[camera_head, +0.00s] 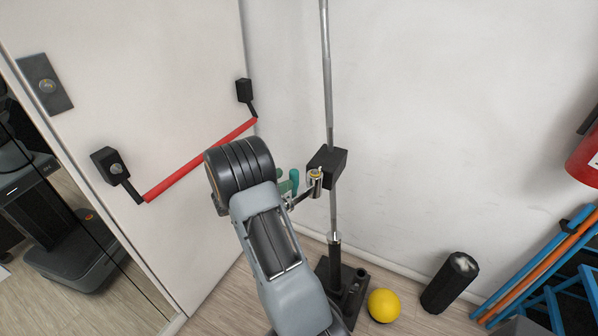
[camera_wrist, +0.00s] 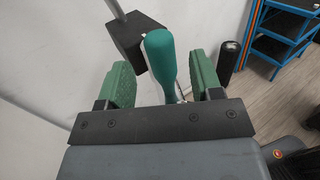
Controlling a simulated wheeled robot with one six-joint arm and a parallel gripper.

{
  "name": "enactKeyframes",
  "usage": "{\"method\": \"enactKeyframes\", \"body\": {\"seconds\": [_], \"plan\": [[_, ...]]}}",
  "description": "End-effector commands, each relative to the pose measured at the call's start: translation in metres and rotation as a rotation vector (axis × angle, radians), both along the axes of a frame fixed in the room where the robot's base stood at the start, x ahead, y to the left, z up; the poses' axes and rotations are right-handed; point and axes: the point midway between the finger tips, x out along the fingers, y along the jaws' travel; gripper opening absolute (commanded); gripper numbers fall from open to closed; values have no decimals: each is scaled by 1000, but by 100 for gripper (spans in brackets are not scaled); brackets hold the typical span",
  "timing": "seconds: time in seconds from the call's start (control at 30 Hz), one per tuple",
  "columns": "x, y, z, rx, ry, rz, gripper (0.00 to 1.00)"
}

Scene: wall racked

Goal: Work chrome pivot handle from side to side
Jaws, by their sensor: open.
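The pivot handle has a teal grip, seen in the wrist view (camera_wrist: 160,52), and a chrome pivot (camera_head: 315,184) beside a black block (camera_head: 330,163) on a tall metal pole (camera_head: 328,90). My gripper (camera_wrist: 163,78) is open. Its two green fingers stand on either side of the teal grip, with a visible gap on each side. In the head view my gripper (camera_head: 286,190) is at the handle, mostly hidden by my own wrist. The lower part of the grip is hidden behind the gripper's dark palm bar in the wrist view.
A white door with a red push bar (camera_head: 200,161) is to the left. The pole stands on a black base (camera_head: 352,290). A blue rack (camera_head: 545,262) is at right.

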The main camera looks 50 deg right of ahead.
Motion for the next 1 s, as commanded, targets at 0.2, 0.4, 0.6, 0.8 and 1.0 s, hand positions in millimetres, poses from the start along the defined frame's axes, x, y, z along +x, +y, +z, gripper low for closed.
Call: {"method": "enactKeyframes", "body": {"seconds": [0.2, 0.4, 0.6, 0.8, 1.0], "plan": [[-12, -36, 1, 2, -1, -2, 60], [-17, -55, 1, 2, -2, 0, 60], [-20, -62, 0, 2, -2, 0, 60], [-20, -63, 0, 2, -2, 1, 60], [-20, -63, 0, 2, -2, 1, 47]]}}
